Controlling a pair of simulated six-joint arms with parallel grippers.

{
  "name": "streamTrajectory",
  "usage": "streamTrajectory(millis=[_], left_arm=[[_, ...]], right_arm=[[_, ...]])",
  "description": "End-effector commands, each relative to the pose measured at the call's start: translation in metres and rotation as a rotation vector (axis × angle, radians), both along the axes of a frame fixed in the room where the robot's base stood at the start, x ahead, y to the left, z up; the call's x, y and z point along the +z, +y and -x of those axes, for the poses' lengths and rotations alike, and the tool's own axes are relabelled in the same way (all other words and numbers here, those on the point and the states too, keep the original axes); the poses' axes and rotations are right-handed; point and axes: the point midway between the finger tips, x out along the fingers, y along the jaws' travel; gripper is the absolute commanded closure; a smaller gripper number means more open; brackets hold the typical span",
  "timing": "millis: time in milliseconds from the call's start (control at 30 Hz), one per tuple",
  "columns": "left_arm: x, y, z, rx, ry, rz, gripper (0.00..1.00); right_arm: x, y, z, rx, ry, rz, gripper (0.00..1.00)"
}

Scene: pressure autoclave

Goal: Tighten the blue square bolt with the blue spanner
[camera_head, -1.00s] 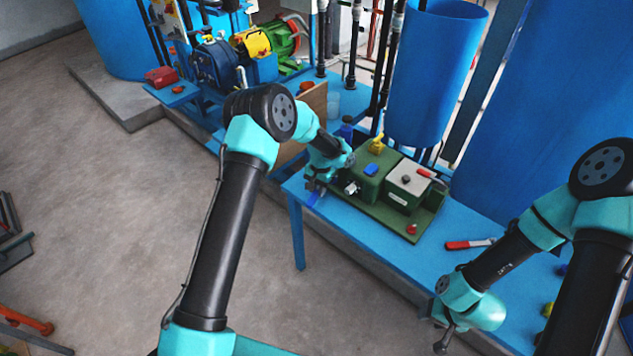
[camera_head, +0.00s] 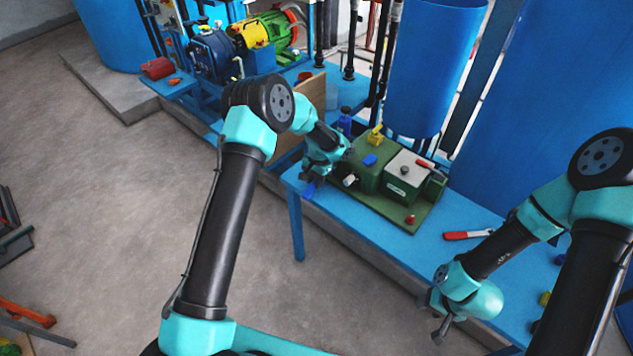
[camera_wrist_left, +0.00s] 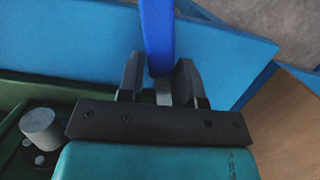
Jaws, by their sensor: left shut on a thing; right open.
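My left gripper (camera_head: 314,179) is shut on the blue spanner (camera_head: 309,189) at the left end of the green fixture (camera_head: 385,206). In the left wrist view the spanner's blue handle (camera_wrist_left: 157,35) runs away from between the two dark fingers (camera_wrist_left: 158,85), with a grey part of it at the fingers. A small blue block (camera_head: 370,160) sits on top of the green housing; I cannot tell whether it is the square bolt. The spanner's far end is hidden or too small to make out. My right gripper (camera_head: 440,333) is open and empty, in front of the table edge.
A grey peg (camera_head: 349,180) stands out from the fixture, and also shows in the left wrist view (camera_wrist_left: 41,128). Red-handled pliers (camera_head: 467,235) lie on the blue table (camera_head: 425,250). A brown board (camera_head: 312,92) stands behind my left arm. A blue tank (camera_head: 428,65) rises behind.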

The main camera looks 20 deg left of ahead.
Motion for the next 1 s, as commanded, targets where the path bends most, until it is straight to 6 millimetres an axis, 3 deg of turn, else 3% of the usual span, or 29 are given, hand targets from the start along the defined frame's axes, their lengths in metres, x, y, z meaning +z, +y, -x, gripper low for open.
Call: streamTrajectory(millis=[633, 667, 933, 1000], left_arm=[[-0.001, 0.003, -0.004, -0.111, -0.002, 0.002, 1.0], [-0.001, 0.003, -0.004, -0.111, -0.002, 0.002, 0.64], [0.0, 0.006, -0.005, -0.104, -0.002, 0.0, 0.39], [0.0, 0.006, -0.005, -0.103, -0.002, 0.0, 0.37]], right_arm=[[0.0, 0.0, 0.0, 0.0, 0.0, 0.0, 0.5], [0.0, 0.0, 0.0, 0.0, 0.0, 0.0, 0.5], [0.0, 0.0, 0.0, 0.0, 0.0, 0.0, 0.5], [0.0, 0.0, 0.0, 0.0, 0.0, 0.0, 0.5]])
